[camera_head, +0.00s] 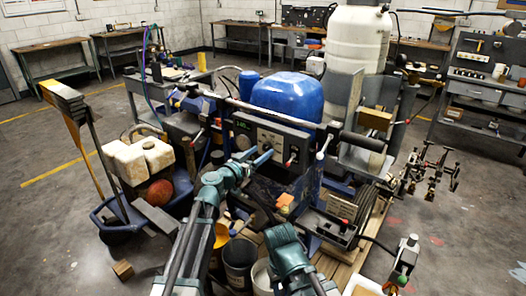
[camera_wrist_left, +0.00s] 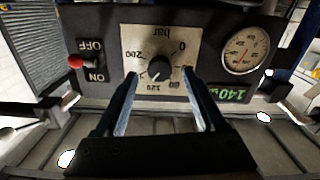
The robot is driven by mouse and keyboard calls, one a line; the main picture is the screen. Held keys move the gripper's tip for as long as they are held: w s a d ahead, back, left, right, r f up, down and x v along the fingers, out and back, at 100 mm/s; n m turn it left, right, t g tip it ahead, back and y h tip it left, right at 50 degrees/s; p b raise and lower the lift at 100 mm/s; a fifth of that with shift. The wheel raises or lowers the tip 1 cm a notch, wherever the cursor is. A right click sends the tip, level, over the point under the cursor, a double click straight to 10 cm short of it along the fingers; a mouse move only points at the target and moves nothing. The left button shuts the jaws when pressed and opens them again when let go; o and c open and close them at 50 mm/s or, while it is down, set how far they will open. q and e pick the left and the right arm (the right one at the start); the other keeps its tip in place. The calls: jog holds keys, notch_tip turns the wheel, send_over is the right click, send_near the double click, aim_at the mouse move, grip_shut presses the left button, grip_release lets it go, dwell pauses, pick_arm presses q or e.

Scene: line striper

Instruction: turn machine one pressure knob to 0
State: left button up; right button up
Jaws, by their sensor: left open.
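The black pressure knob (camera_wrist_left: 159,68) sits on a pale dial plate (camera_wrist_left: 133,40) marked "bar", which appears upside down in the left wrist view. Its white pointer mark faces down-left in that view, between the 120 and the 200, away from the 0. A green display (camera_wrist_left: 228,95) reads 140. My left gripper (camera_wrist_left: 160,80) is open, its two fingers on either side of the knob in the picture; I cannot tell whether they touch it. In the head view my left gripper (camera_head: 257,159) is at the machine's control panel (camera_head: 268,131). My right gripper does not show.
A blue tank (camera_head: 286,92) and a white tank (camera_head: 357,40) stand behind the panel. Buckets (camera_head: 240,262) stand below.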

pick_arm(q)
jog(key=shift+x, duration=1.05)
grip_shut()
